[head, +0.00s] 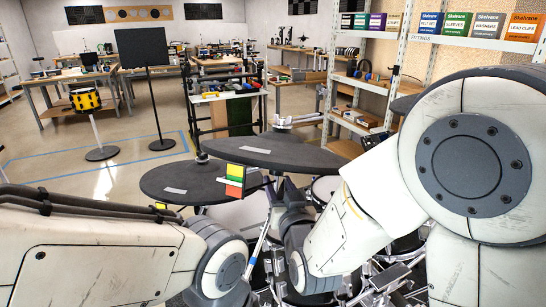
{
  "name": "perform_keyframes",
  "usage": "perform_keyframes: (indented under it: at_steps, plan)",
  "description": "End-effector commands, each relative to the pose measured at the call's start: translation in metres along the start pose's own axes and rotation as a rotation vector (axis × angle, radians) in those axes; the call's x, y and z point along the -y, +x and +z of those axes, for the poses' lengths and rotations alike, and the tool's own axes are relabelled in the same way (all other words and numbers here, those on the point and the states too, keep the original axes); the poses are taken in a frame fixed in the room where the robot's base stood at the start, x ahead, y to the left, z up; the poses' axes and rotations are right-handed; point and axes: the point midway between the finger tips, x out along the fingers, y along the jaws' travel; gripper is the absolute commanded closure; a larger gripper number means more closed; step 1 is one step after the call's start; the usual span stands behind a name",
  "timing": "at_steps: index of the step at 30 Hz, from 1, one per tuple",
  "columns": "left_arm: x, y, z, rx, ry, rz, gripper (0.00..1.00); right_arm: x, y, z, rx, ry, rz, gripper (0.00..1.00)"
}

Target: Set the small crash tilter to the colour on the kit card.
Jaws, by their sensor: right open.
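The smaller dark grey cymbal pad (160,184), with a pale label, sits at the left of the kit. A short tilter post (202,157) rises at its back edge; its colour is too small to tell. A small panel with green, yellow and red-orange bands (236,172) stands in front of the pads; I cannot tell if it is the kit card. My right gripper (281,184) is open, fingers pointing up, just right of this panel, with nothing visible between them. My left arm crosses the lower left; its gripper is not visible.
A larger dark cymbal pad (300,158) lies behind the right gripper, with a pale fitting (284,122) on top. Chrome drum hardware crowds below. Shelves (400,75) stand at right. The left floor is open.

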Motion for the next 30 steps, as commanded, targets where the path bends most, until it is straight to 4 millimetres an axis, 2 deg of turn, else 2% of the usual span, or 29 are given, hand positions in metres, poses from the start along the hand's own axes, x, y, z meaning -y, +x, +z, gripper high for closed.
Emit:
perform_keyframes:
  at_steps: [1,6,10,15,22,23,24,26,30]
  plan:
    - [-0.001,-0.015,-0.001,0.000,0.000,0.000,0.50,0.001,0.001,-0.005,0.006,0.000,-0.002,0.55]
    - [-0.001,-0.014,-0.001,0.000,0.000,0.000,0.50,0.000,0.030,0.000,0.001,0.002,-0.002,0.55]
    - [-0.001,-0.016,-0.001,0.001,0.000,0.000,0.50,0.000,0.044,0.000,0.001,0.002,-0.003,0.55]
    - [-0.001,-0.017,-0.001,0.001,0.000,0.000,0.50,0.000,0.052,0.001,0.001,0.002,-0.004,0.55]
    - [-0.001,-0.017,-0.001,0.000,0.000,0.000,0.50,0.000,0.053,0.001,0.001,0.002,-0.004,0.55]
    - [-0.001,-0.017,-0.001,0.000,0.000,0.000,0.50,0.000,0.053,0.001,0.001,0.002,-0.004,0.63]
    - [-0.001,-0.017,-0.001,0.000,0.000,0.000,0.50,0.000,0.053,0.001,0.001,0.002,-0.004,0.78]
    - [-0.001,-0.017,-0.001,0.000,0.000,0.000,0.50,0.000,0.053,0.001,0.001,0.002,-0.004,1.00]
    - [-0.001,-0.017,-0.001,0.000,0.000,0.000,0.50,0.001,0.053,0.001,0.001,0.002,-0.005,1.00]
